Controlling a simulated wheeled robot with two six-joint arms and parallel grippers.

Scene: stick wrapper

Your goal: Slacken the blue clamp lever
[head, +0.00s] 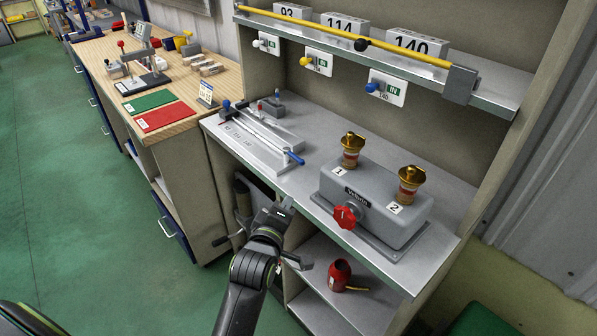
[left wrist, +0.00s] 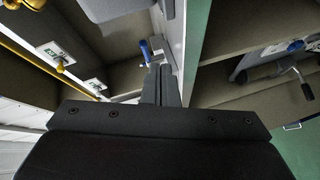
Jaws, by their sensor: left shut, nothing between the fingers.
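A grey clamping fixture (head: 255,137) with long rails lies on the metal bench top. A blue-ended lever (head: 295,158) sticks out at its near right end. A blue knob (head: 227,105) is at its far left end. I cannot tell for sure which is the clamp lever. My left gripper (head: 279,209) is shut and empty, in front of the bench edge and below the fixture. In the left wrist view its fingers (left wrist: 160,84) are together, and a blue handle (left wrist: 146,50) shows just beyond the tips; contact cannot be told. My right gripper is not in view.
A grey valve box (head: 375,205) with a red knob (head: 345,216) and two brass-capped posts stands right of the fixture. A yellow bar (head: 345,35) crosses above, over labelled wall switches. A red can (head: 340,274) is on the lower shelf. Green floor at left is clear.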

